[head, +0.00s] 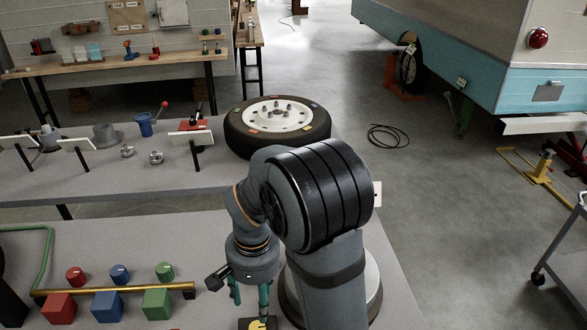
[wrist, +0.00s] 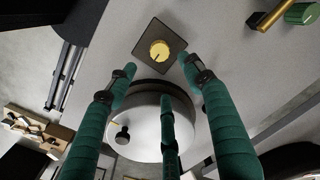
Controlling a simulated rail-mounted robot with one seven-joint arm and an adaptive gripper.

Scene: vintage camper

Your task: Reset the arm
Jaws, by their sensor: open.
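My gripper (head: 250,296) hangs down over the near grey bench at the bottom of the head view, partly hidden by my own arm. In the wrist view my gripper (wrist: 160,84) shows green segmented fingers spread apart, with nothing between them. A yellow knob on a dark square plate (wrist: 149,33) lies beyond the fingertips in the wrist view. The plate also shows at the bottom edge of the head view (head: 243,324), just below the fingers. I cannot tell the exact gap between fingers and knob.
Red (head: 60,307), blue (head: 107,306) and green (head: 156,304) blocks stand by a brass rail (head: 130,290) on the near bench, left of my gripper. A wheel (head: 277,125) lies on the bench behind. A camper (head: 470,60) stands right. Open floor (head: 440,200) lies right.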

